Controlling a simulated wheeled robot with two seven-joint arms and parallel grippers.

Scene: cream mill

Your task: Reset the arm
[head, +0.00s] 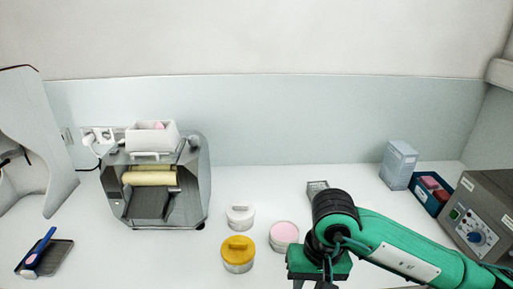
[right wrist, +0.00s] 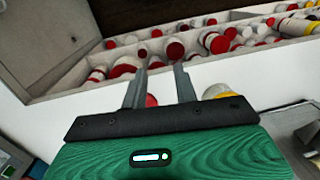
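My right arm (head: 400,250) is green with a black joint and reaches in from the lower right in the head view. Its wrist hangs down at the bottom edge, in front of the counter, and the fingers are mostly cut off there. In the right wrist view my right gripper (right wrist: 160,70) has two grey fingers standing apart with nothing held between them. Behind the fingers lie red-capped containers, apart from the gripper as far as I can tell. My left gripper does not show.
The grey mill (head: 203,190) with cream rollers stands left on the white counter. A yellow-lidded jar (head: 238,252), a white-lidded jar (head: 240,217) and a pink-filled dish (head: 284,234) stand mid-counter. A control box (head: 475,225) is at right. A compartmented tray (right wrist: 75,105) holds several containers.

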